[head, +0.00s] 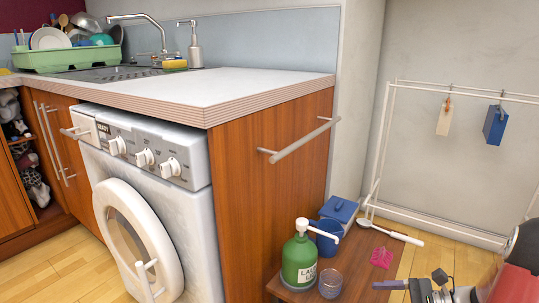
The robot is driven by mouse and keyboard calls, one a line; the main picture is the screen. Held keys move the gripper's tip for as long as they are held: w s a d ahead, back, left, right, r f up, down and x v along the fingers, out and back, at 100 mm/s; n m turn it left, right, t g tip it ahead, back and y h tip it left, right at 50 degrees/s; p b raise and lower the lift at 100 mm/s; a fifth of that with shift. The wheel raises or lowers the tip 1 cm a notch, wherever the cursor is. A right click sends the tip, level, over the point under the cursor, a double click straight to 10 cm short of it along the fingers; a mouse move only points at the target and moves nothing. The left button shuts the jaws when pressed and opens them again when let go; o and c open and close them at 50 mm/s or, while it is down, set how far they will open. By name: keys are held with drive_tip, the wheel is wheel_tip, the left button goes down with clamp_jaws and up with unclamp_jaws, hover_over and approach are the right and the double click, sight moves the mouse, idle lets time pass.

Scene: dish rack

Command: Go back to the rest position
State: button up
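A dark grey and black mechanical part at the bottom right edge in the head view appears to be my gripper (420,284). It is cut off by the bottom of the picture. It is beside the low wooden table (352,262), near its right side. I see nothing held in it, but I cannot tell whether its fingers are open or shut.
A green pump bottle (299,262), a small glass (331,283), a blue box (338,209) and a pink item (382,257) crowd the table. A washing machine (155,190) with its door (112,208) ajar stands left. A white rack (440,218) stands behind.

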drive_tip(key=s+a+r+n+h+p, duration=0.2)
drive_tip(key=s+a+r+n+h, duration=0.1)
drive_tip(key=r+n, duration=0.3)
drive_tip(key=s+a+r+n+t+h+p, duration=0.1)
drive_tip(key=s+a+r+n+h+p, duration=0.2)
drive_tip(key=s+r+n+h, duration=0.3)
drive_tip(key=s+a+r+n+h+p, duration=0.2)
drive_tip(key=s+a+r+n+h, duration=0.3)
drive_tip(key=r+n, duration=0.2)
drive_tip(key=shift+s+r, duration=0.15)
drive_tip(key=shift+r, duration=0.5)
